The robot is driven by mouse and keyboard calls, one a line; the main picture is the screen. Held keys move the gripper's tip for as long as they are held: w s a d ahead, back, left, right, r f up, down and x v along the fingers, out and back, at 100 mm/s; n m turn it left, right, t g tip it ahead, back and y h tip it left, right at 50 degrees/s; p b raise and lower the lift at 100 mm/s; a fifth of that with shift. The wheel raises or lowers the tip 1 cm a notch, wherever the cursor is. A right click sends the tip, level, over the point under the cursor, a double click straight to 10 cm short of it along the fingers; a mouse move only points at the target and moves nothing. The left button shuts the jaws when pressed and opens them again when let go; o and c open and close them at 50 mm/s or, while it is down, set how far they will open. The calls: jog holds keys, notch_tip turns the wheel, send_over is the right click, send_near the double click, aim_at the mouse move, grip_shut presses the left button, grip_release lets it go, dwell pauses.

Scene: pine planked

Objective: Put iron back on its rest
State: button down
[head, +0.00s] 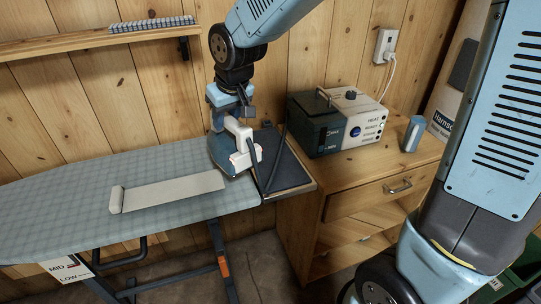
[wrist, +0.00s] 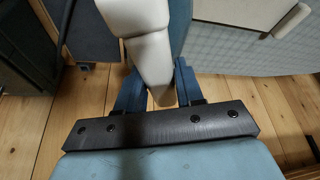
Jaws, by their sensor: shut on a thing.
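The iron (head: 222,157) has a blue-grey body and a white handle. It is at the right end of the ironing board, just left of the rest; I cannot tell whether it touches the board. My gripper (head: 240,118) is above it, shut on its handle. In the wrist view the white handle (wrist: 150,60) sits between the blue fingers of my gripper (wrist: 156,90). The rest (head: 290,178) is a dark, framed tray at the board's right end, empty where it shows. Its near left part is partly hidden by the iron.
A pale cloth strip (head: 170,191) with a rolled end lies on the checked ironing board (head: 60,205). Right of the rest, a wooden cabinet (head: 375,165) carries a dark green and white station box (head: 335,125) and a blue-grey cup (head: 412,134). A shelf (head: 90,40) hangs above.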

jog(key=s+d+r+m+h, duration=0.1)
jog(key=d+r+m, duration=0.25)
jog(key=d, duration=0.55)
jog(key=w+d+f, duration=0.2)
jog(key=w+f, duration=1.1)
jog(key=shift+w+d+t, duration=0.25)
jog(key=shift+t, duration=0.15)
jog(key=shift+f+m, duration=0.15)
jog(key=shift+m, duration=0.1)
jog(key=c, duration=0.7)
grip_release()
